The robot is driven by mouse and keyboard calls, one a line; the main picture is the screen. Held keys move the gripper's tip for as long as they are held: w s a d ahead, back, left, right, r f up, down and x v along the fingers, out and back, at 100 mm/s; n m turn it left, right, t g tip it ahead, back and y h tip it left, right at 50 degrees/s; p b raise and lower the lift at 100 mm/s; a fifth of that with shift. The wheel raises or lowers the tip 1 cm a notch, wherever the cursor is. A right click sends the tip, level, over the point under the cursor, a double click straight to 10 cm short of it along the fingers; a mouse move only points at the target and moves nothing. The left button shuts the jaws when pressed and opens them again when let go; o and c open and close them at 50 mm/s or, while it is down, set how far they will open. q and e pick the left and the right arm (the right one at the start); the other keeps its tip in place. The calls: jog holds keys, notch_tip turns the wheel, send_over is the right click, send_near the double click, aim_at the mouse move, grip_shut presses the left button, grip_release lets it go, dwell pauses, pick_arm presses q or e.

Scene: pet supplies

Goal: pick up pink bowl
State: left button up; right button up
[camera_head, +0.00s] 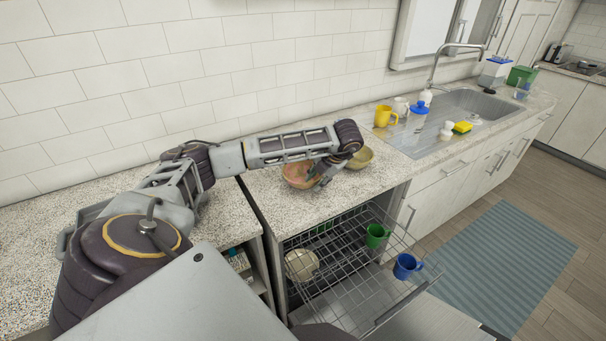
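The pink bowl (296,174) stands on the speckled counter above the open dishwasher. My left arm comes in from the left and reaches across the counter over it. My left gripper (318,181) is at the bowl's right side, pointing down. Its fingers are small and partly hidden by the arm, so I cannot tell whether they are open or touch the bowl. Part of the bowl's far rim is hidden by the arm. My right gripper is not in view.
A yellowish bowl (360,157) stands just right of my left gripper. The open dishwasher rack (345,262) holds a green cup (376,236) and a blue cup (406,266). A yellow mug (384,116) and other items stand by the sink (480,105). The counter's front strip is clear.

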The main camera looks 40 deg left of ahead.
pick_arm(q)
grip_shut()
jog(key=shift+r, duration=0.55)
notch_tip(320, 180, up, 7)
jog(key=shift+b, duration=0.3)
jog(key=shift+r, duration=0.95)
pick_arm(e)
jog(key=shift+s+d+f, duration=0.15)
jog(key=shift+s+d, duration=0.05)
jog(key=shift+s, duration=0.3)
